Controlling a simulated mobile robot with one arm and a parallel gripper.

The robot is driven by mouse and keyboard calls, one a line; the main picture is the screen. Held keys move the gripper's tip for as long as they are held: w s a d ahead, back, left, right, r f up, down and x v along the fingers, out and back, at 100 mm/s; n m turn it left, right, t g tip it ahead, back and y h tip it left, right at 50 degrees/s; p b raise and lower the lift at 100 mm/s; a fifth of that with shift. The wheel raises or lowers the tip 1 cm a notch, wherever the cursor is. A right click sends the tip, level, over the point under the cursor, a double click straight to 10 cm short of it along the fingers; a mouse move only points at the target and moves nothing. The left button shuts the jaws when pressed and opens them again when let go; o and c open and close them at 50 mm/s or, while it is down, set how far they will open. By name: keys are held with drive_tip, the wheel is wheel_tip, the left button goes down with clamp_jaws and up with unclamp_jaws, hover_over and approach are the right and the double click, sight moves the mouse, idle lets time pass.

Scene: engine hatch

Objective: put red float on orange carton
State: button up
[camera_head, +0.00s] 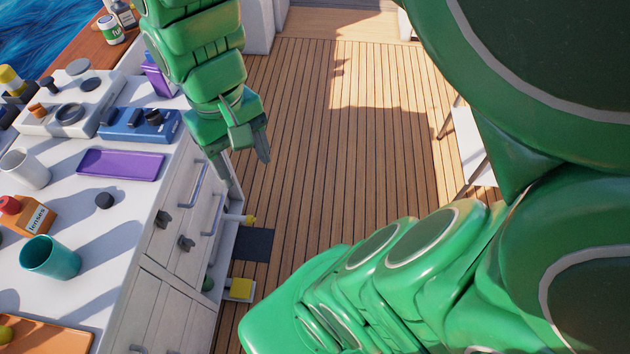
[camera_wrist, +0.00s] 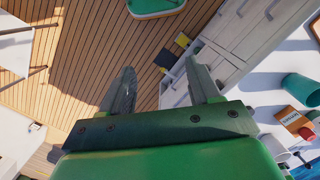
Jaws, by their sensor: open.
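An orange carton (camera_head: 38,217) with a printed label stands on the white counter at the left of the head view. It also shows at the right of the wrist view (camera_wrist: 290,118). A small red thing (camera_head: 9,205) is at the carton's left side; it may be the red float, and I cannot tell whether it touches the carton. A red patch (camera_wrist: 306,133) is beside the carton in the wrist view. My gripper (camera_head: 246,170) is open and empty, pointing down beyond the counter's edge over the deck. Its two fingers (camera_wrist: 160,78) are apart in the wrist view.
A teal cup (camera_head: 50,258), a grey mug (camera_head: 24,170), a purple tray (camera_head: 120,164), a small dark knob-like piece (camera_head: 104,200) and a blue box (camera_head: 140,125) are on the counter. Drawers with handles (camera_head: 190,187) face my gripper. The plank deck (camera_head: 330,130) is largely clear.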

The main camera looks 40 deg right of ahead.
drive_tip(key=s+d+f, duration=0.2)
drive_tip(key=s, duration=0.4)
drive_tip(key=shift+s+f, duration=0.15)
drive_tip(key=shift+s, duration=0.1)
idle(0.9)
